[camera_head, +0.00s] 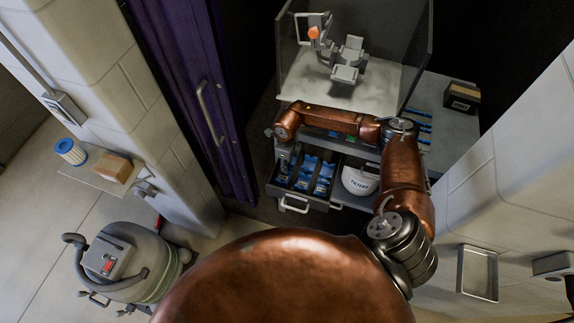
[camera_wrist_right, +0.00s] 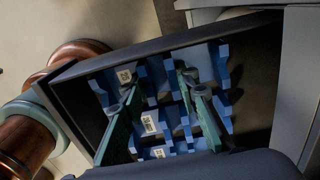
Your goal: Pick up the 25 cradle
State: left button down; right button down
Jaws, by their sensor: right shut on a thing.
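An open dark drawer (camera_head: 292,198) under the booth's worktop holds several blue cradles (camera_head: 322,180). In the right wrist view the cradles stand in the drawer (camera_wrist_right: 72,103) with small white labels (camera_wrist_right: 150,123). My right gripper (camera_head: 283,166) reaches down into the drawer's left part. In the wrist view its green-padded fingers (camera_wrist_right: 158,82) are shut on a blue cradle (camera_wrist_right: 155,88) between them, down among the others. Whether it is lifted I cannot tell. My left gripper is not in view.
A white round container (camera_head: 358,182) stands right of the drawer. Glass panels enclose the worktop (camera_head: 340,98) above, with a grey device (camera_head: 346,65) on it. A purple door (camera_head: 190,90) stands close at the left.

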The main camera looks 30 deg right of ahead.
jog(key=shift+r, duration=0.35)
dwell(0.3)
notch_tip(320, 180, up, 7)
jog(key=p, duration=0.4)
jog(key=shift+r, duration=0.15)
dwell(1.1)
